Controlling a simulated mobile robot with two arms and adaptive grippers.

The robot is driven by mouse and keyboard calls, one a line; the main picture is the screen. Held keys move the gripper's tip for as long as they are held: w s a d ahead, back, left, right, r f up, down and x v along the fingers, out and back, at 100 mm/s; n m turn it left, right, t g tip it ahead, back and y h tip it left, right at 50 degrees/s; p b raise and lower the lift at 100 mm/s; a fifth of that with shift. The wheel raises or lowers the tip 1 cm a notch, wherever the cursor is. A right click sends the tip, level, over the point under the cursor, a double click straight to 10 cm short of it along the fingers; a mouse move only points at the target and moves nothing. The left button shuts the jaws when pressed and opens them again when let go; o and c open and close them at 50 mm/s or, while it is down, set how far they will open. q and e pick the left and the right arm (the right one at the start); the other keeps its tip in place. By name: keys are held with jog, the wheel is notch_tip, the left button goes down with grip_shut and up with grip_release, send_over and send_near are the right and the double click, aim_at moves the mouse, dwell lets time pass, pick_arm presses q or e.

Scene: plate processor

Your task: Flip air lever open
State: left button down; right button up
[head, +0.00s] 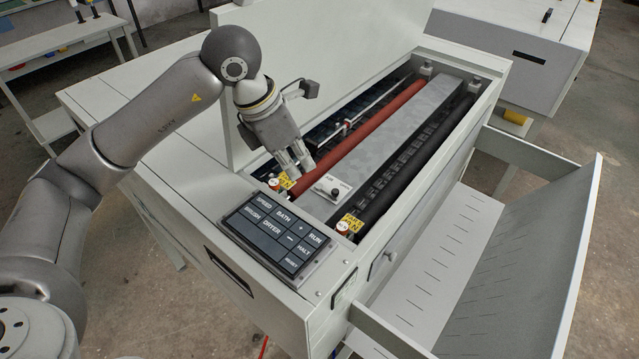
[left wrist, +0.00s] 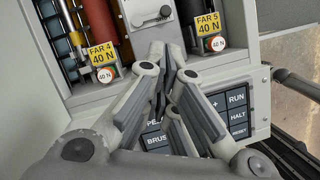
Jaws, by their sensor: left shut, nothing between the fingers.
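The air lever (head: 334,193) is a small dark lever on a white labelled plate (head: 318,190), at the near end of the grey bar between the rollers. The left wrist view shows the lever plate (left wrist: 148,12) at the top, with a dark knob and a small light-coloured end. My left gripper (head: 302,169) is shut and empty, pointing down above the near end of the red roller, just left of the plate. In the left wrist view its fingertips (left wrist: 168,48) lie below the plate, seemingly apart from it. My right gripper is out of view.
A control panel (head: 276,237) with black keys lies in front of the rollers. A red roller (head: 375,135) and a dark roller (head: 405,160) flank the grey bar. The raised lid (head: 300,55) stands behind my gripper. A slotted tray (head: 470,250) extends right.

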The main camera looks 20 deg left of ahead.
pick_arm(q)
jog(key=p+x, duration=0.3)
jog(key=x, duration=0.6)
jog(key=shift+s, duration=0.1)
jog(key=shift+d+f, duration=0.15)
jog(key=shift+f, duration=0.3)
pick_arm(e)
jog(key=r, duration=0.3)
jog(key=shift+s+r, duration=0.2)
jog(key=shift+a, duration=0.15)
